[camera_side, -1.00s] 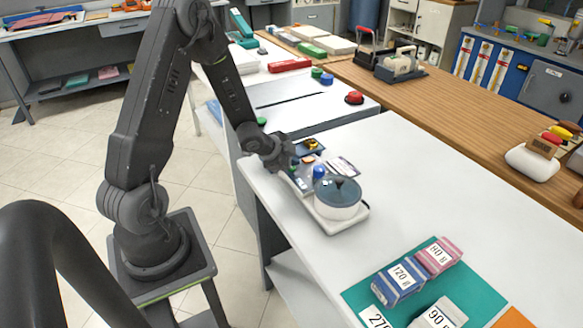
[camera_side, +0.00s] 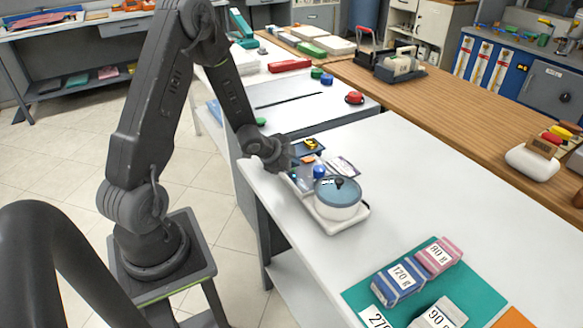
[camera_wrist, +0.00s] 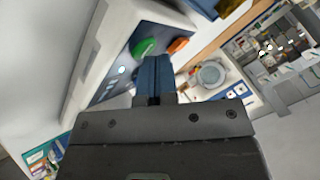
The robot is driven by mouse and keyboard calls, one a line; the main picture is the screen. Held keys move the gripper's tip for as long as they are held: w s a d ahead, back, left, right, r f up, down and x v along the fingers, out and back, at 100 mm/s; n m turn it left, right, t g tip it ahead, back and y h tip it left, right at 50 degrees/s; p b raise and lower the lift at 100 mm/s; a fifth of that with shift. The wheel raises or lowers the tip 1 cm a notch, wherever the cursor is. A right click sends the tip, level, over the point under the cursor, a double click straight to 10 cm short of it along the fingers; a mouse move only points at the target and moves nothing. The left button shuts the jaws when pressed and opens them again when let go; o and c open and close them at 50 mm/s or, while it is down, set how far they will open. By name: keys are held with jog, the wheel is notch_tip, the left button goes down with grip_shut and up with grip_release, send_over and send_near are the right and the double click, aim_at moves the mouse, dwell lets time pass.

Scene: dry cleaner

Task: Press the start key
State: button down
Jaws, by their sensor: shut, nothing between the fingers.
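The white device (camera_side: 333,222) with a round, lidded pot (camera_side: 340,196) stands at the table's left edge in the side view. Its grey-blue key panel (camera_side: 305,181) is partly hidden by my gripper (camera_side: 291,154). In the wrist view a round green key (camera_wrist: 143,47) and an orange key (camera_wrist: 178,45) sit side by side on a panel. My gripper's blue fingers (camera_wrist: 152,60) are shut and empty, with their tips just below these keys in the picture. I cannot tell whether they touch the panel. No label naming the start key is readable.
A blue knob (camera_side: 319,171) rises beside the pot. Labelled boxes (camera_side: 400,281) stand on a green mat (camera_side: 487,297) in front. A grey unit with a red button (camera_side: 354,97) lies behind. The white tabletop (camera_side: 430,190) right of the device is clear.

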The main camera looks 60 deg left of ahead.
jog(key=shift+r, duration=0.8)
jog(key=shift+r, duration=2.5)
